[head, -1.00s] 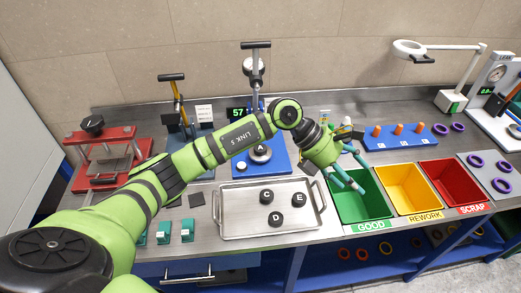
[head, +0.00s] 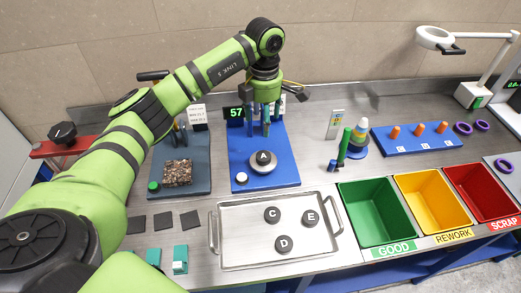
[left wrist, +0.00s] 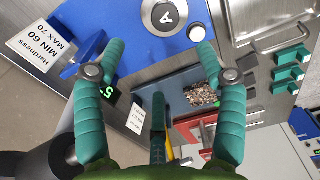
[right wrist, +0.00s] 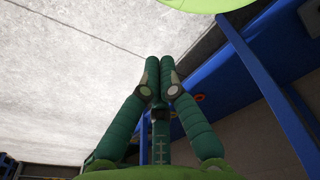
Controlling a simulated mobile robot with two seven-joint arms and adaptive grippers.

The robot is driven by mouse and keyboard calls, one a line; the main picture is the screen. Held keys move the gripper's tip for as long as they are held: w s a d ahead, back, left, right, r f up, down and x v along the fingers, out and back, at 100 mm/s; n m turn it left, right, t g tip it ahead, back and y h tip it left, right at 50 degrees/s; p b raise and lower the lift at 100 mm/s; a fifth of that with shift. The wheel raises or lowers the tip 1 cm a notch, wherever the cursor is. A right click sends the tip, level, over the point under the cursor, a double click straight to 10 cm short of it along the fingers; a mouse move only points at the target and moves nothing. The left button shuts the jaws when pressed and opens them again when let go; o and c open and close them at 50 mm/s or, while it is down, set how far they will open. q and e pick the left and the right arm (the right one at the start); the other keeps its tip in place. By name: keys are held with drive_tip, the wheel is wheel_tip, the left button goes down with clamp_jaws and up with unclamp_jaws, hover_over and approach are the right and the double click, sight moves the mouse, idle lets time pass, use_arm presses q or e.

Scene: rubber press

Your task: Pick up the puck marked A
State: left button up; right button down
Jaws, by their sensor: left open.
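The puck marked A (head: 263,157) is dark and sits on a round metal seat on the blue tester base (head: 240,166). It also shows at the top of the left wrist view (left wrist: 168,14). My left gripper (head: 266,126) is open and empty, fingers pointing down, behind and above the puck and apart from it. In the left wrist view its two fingers (left wrist: 156,50) are spread wide. My right gripper (right wrist: 161,62) has its fingertips together with nothing visible between them, low beside the bench.
A metal tray (head: 236,245) in front holds pucks C (head: 272,215), D (head: 284,244) and E (head: 310,217). Green (head: 374,212), yellow and red bins stand at the right. The tester's display (head: 236,113) and frame are close behind the left gripper.

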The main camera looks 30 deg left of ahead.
use_arm(q)
drive_tip(key=b, duration=0.3)
approach(263, 156)
drive_tip(key=shift+w+a+f, duration=0.2)
drive_tip(key=shift+w+a, duration=0.15)
drive_tip(key=shift+w, duration=0.4)
drive_tip(key=shift+s+d+f+b, duration=0.35)
drive_tip(key=shift+s+f+b, duration=0.1)
drive_tip(key=shift+f+b, duration=0.35)
use_arm(e)
wheel_tip(263, 156, down, 6)
drive_tip(key=s+d, duration=0.2)
drive_tip(key=s, duration=0.1)
use_arm(q)
drive_tip(key=shift+f, duration=0.2)
drive_tip(key=f+p, duration=0.1)
drive_tip(key=f, duration=0.1)
drive_tip(key=f+p, duration=0.3)
drive_tip(key=f, duration=0.1)
drive_tip(key=shift+s+d, duration=0.1)
drive_tip(key=shift+s, duration=0.15)
drive_tip(key=shift+f, duration=0.3)
drive_tip(key=c, duration=1)
drive_tip(key=shift+c, duration=1)
use_arm(e)
drive_tip(key=r, duration=0.1)
drive_tip(key=w+r, duration=0.1)
drive_tip(key=r, duration=0.2)
drive_tip(key=shift+w+a, duration=0.15)
drive_tip(key=shift+a, duration=0.15)
